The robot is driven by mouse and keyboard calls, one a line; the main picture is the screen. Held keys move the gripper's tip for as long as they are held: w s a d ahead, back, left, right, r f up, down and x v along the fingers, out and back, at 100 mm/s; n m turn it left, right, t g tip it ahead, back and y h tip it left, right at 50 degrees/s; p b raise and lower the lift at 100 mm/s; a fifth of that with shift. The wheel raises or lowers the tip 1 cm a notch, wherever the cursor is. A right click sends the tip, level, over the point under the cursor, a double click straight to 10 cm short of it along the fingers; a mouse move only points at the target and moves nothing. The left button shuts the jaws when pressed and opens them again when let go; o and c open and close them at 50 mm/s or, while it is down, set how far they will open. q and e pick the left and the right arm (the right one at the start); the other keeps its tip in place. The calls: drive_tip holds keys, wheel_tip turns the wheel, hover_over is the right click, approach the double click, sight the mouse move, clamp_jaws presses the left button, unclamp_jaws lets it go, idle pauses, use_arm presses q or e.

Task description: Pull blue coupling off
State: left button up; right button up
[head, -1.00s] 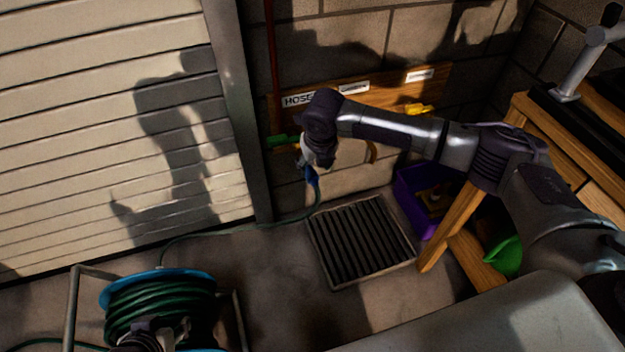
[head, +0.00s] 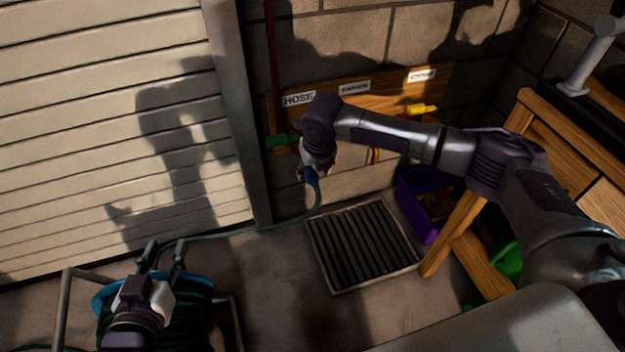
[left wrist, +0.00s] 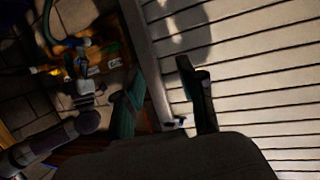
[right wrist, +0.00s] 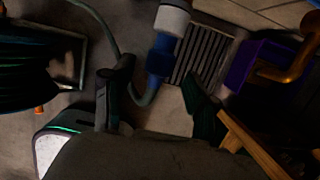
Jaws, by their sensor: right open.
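The blue coupling (right wrist: 160,56) hangs below a white fitting (right wrist: 173,20) in the right wrist view, with a green hose (right wrist: 146,97) curving from its lower end. In the head view the coupling (head: 313,183) shows just below my right gripper (head: 308,170), in front of the wall board. My right gripper (right wrist: 152,80) is open, and the coupling appears between its fingertips or just beyond them; I cannot tell whether they touch it. My left gripper (head: 165,258) is open and empty above the hose reel; its two parted fingers (left wrist: 165,85) show in the left wrist view.
The hose reel (head: 98,305) stands at the lower left, its hose running to the wall. A floor grate (head: 362,245) lies below the coupling. A purple bin (head: 412,205) and wooden bench (head: 445,235) stand to the right. A yellow tap (head: 422,109) is on the wall board.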

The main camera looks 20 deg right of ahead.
sight(313, 175)
drive_tip(key=b+x, duration=0.1)
drive_tip(key=x, duration=0.3)
use_arm(q)
wheel_tip(313, 175, up, 7)
drive_tip(key=w+d+t+h, duration=0.1)
drive_tip(key=t, duration=0.3)
drive_tip(key=shift+w+d+f+h, duration=0.2)
drive_tip(key=shift+h, duration=0.1)
use_arm(e)
drive_tip(key=shift+f, duration=0.3)
clamp_jaws()
